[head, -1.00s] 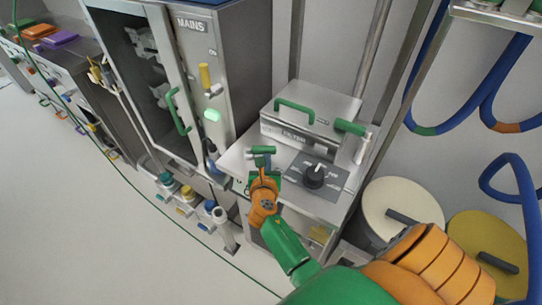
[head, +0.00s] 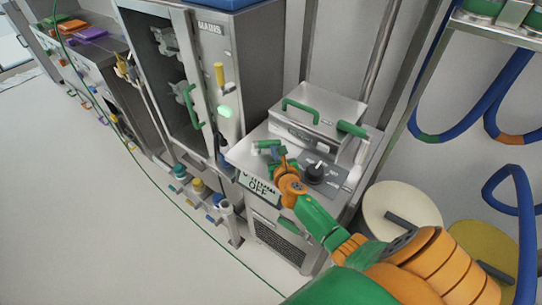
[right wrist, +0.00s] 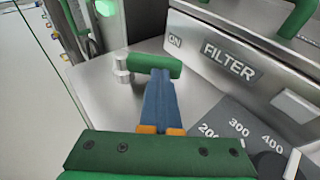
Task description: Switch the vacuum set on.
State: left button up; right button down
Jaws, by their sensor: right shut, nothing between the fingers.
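The vacuum set is a steel unit (head: 238,155) with a FILTER box (head: 318,125) on top and a dark dial plate with a black knob (head: 314,173). A sign (head: 257,187) on its front edge reads OFF. My left gripper is out of view.
A MAINS cabinet (head: 232,75) with a yellow lever and a lit green lamp (head: 226,112) stands to the left. Round cream and yellow lids (head: 385,207) and blue hoses (head: 527,215) are at the right.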

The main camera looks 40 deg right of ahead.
aim_at(280, 141)
jog(key=shift+d+r+n+y, duration=0.1)
jog(key=shift+d+n+y, duration=0.4)
jog(key=shift+x, duration=0.8)
jog(key=shift+w+d+b, duration=0.2)
jog(key=shift+d+b, duration=0.1)
jog(key=shift+b, duration=0.3)
jog(key=n+y+b, duration=0.1)
jog(key=d+n+y+b, duration=0.1)
jog(key=y, duration=0.1)
jog(key=w+n+t+y+b, duration=0.1)
jog(key=n+y, duration=0.1)
jog(key=shift+w+d+f+b, duration=0.15)
jog(key=shift+d+f+b, duration=0.05)
jog(key=shift+f+b, duration=0.15)
jog(key=shift+w+r+n+y+b, duration=0.15)
jog(key=shift+w+n+y+b, duration=0.15)
jog(key=shift+y+b, duration=0.25)
jog(key=shift+w+d+r+b, duration=0.1)
jog(key=shift+w+r+b, duration=0.15)
jog(key=shift+b, duration=0.2)
jog(key=shift+w, duration=0.1)
